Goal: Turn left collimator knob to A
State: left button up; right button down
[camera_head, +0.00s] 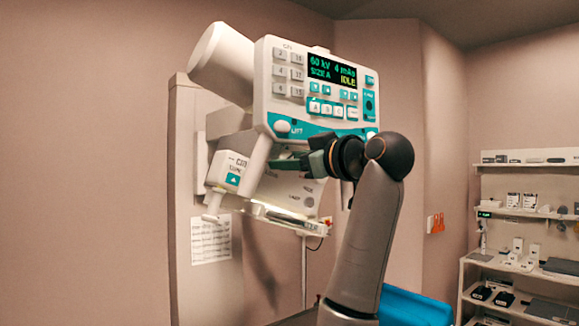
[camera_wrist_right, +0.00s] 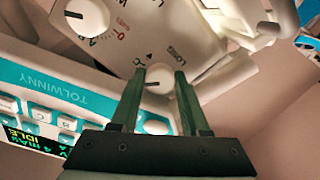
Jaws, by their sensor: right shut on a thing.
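My right gripper (camera_head: 274,164) reaches in from the right below the control panel, its green fingers pointing left. In the right wrist view my right gripper (camera_wrist_right: 160,74) is shut on a small pale knob (camera_wrist_right: 158,84) on the white collimator face (camera_wrist_right: 185,35). The knob has a dark mark, and "LONG" is printed beside it. A larger white knob (camera_wrist_right: 88,16) with a dark pointer sits at the upper left of that view, beside printed letters. I cannot tell which knob counts as the left one. My left gripper is not in view.
The control panel (camera_head: 308,88) is just above my gripper; its display (camera_head: 332,70) reads 60 kV, 4 mAs, SIZE A, IDLE. A white tube housing (camera_head: 220,62) is at its left. Shelves (camera_head: 520,222) stand at the right, a blue surface (camera_head: 412,306) lies low.

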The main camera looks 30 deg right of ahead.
jog(key=shift+n, duration=3.1)
jog(key=c, duration=0.7)
grip_release()
jog(key=shift+r, duration=0.1)
